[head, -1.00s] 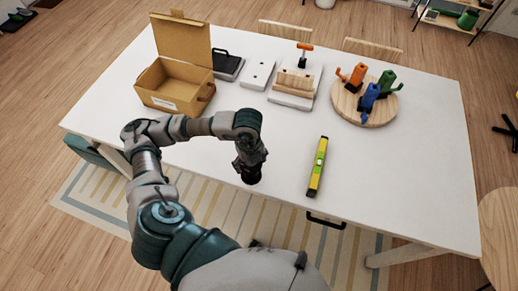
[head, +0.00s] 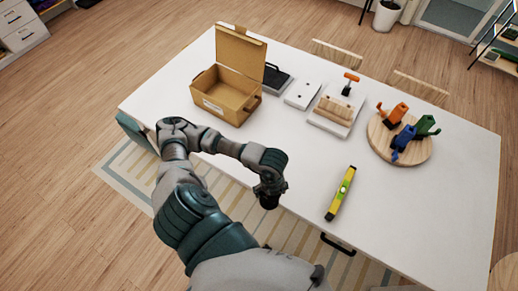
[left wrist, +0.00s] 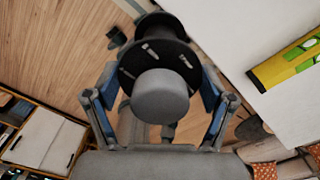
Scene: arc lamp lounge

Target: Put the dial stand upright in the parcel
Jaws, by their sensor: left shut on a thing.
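The parcel (head: 222,106) is an open brown cardboard box at the table's far left corner, with its lid raised at the back. My left gripper (head: 269,188) hangs near the table's front edge, to the right of the parcel and apart from it. It is shut on the dial stand (head: 269,203), which shows only as a small dark shape there. In the left wrist view the dial stand (left wrist: 160,95) has a grey round end and a black disc with pale marks, between the two fingers of the left gripper (left wrist: 158,88). My right gripper is out of view.
A yellow level (head: 341,192) lies right of the gripper on the white table (head: 400,205). A dark tray (head: 276,80), a white plate (head: 302,94), a wooden block on a board (head: 334,110) and a round board (head: 408,155) with coloured pieces stand behind. The front middle is clear.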

